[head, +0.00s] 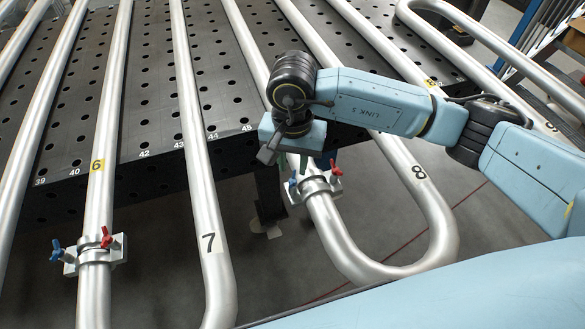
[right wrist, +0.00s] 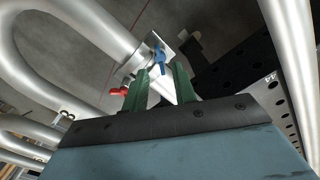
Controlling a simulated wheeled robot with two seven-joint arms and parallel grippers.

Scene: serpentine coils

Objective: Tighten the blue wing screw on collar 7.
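A metal collar (head: 315,187) clamps a silver pipe just below my right gripper in the head view. Its blue wing screw (head: 293,181) is on the left and its red wing screw (head: 336,168) on the right. No collar number is readable. In the right wrist view, the blue wing screw (right wrist: 160,60) appears between and just beyond the green fingertips of my right gripper (right wrist: 161,70). The fingers are apart with a gap around the screw; contact cannot be told. The red wing screw (right wrist: 119,91) is left of the fingers. My left gripper is not in view.
Another collar (head: 95,254) with blue and red wing screws sits on the pipe marked 6. Pipes marked 7 (head: 208,235) and 8 (head: 420,185) run on either side of my right gripper. A dark perforated table (head: 155,85) lies behind; open floor shows below.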

